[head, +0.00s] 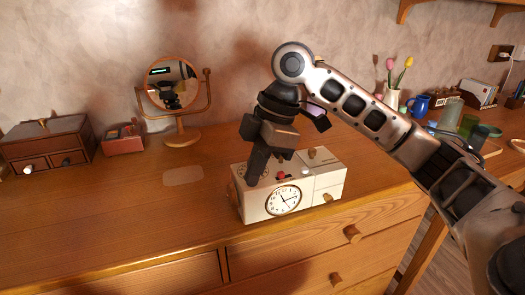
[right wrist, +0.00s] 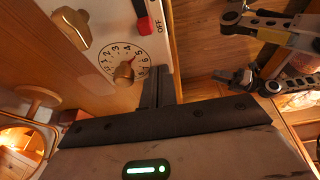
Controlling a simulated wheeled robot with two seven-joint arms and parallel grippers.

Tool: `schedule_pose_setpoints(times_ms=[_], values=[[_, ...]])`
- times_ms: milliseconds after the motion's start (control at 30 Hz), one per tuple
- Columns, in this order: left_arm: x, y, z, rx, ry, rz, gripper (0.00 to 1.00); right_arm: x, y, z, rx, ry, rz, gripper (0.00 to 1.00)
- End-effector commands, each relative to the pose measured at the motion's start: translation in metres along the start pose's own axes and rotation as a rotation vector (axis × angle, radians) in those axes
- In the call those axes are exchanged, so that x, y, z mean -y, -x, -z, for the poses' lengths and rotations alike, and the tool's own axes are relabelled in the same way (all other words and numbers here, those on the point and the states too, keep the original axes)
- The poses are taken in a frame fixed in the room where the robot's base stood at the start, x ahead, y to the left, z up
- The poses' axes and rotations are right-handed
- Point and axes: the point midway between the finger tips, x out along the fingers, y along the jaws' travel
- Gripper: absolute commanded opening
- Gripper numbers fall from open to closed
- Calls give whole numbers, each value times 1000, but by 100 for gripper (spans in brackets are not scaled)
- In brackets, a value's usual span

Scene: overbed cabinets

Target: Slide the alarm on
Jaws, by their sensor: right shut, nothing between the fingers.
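The alarm is a white box clock (head: 262,207) on the dresser, with a round clock face on its front. A red button and a pale one show on its top in the head view. In the right wrist view, its panel has a numbered dial (right wrist: 122,62) with a brass knob, and a red slider (right wrist: 142,25) beside the word OFF. My right gripper (head: 252,180) is shut and empty, pointing down at the clock's left top end. Its fingertips appear near the panel edge beside the dial, apart from the red slider in the picture; contact is unclear.
A round mirror (head: 170,84), a small red box (head: 123,140) and a wooden drawer chest (head: 46,146) stand at the back left. Tulips, a blue mug (head: 418,105) and cups stand at right. Dresser top left of the clock is mostly clear. Grey arm parts show in the wrist view.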

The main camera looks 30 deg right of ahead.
Motion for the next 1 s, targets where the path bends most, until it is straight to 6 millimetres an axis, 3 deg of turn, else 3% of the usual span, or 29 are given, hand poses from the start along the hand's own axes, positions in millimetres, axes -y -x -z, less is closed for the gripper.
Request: schedule_pose_setpoints(times_ms=[33, 200, 667, 833, 1000], values=[[0, 0, 0, -4, -2, -1, 36, -1, 3, -13, 9, -10, -2, 0], [0, 1, -3, -1, -5, -3, 36, 0, 10, -30, 8, -7, 0, 0], [-1, 2, -6, 7, -6, -4, 36, 0, 15, -36, 6, -4, 1, 0], [-3, 8, 6, 11, -3, -5, 36, 0, 24, -53, 8, -10, 3, 0], [-1, 4, 4, 16, -4, -2, 36, 0, 24, -61, 8, -6, -1, 0]])
